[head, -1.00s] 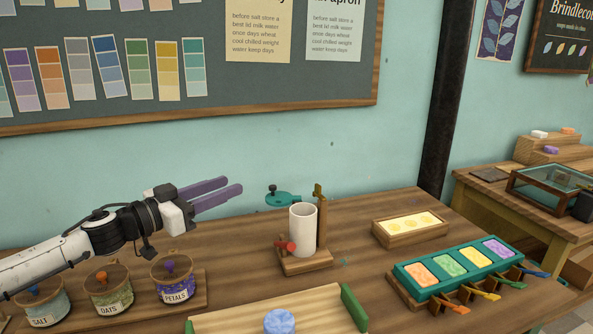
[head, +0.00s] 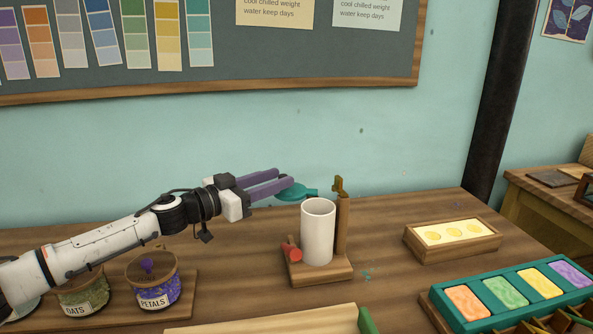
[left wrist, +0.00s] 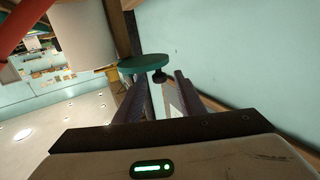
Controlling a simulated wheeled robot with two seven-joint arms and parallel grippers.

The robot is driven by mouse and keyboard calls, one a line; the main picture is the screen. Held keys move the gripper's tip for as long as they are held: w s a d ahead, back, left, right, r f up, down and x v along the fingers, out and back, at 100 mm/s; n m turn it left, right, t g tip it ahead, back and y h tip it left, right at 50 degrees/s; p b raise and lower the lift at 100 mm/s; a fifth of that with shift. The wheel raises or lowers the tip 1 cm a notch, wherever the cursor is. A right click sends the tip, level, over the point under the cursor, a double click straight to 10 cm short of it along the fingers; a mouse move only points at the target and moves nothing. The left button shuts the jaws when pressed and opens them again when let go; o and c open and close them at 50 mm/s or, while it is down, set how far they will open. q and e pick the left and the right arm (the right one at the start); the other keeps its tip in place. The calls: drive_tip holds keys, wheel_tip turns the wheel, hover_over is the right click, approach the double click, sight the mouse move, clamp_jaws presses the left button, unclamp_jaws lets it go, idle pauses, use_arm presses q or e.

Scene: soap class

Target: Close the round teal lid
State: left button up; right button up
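The round teal lid (head: 298,193) is swung out to the left of the white upright cylinder (head: 318,232), level with its rim. The cylinder's mouth is uncovered. A wooden post (head: 342,220) with a brass-coloured top stands just right of the cylinder. My left gripper (head: 284,181) is open, its purple fingers at the lid's left side. In the left wrist view, the lid (left wrist: 143,61) lies just beyond the fingertips, and its dark knob (left wrist: 160,76) shows between the two finger lines. I cannot tell whether a finger touches the knob. My right gripper is not in view.
A red knob (head: 292,250) sits at the left of the cylinder's wooden base. Jars, one labelled PETALS (head: 154,285), stand under my left arm. A wooden box with yellow soaps (head: 450,240) and a teal tray (head: 441,302) lie to the right.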

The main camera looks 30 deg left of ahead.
use_arm(q)
drive_tip(key=x, duration=0.6)
drive_tip(key=shift+w, duration=0.3)
drive_tip(key=shift+d, duration=0.15)
clamp_jaws()
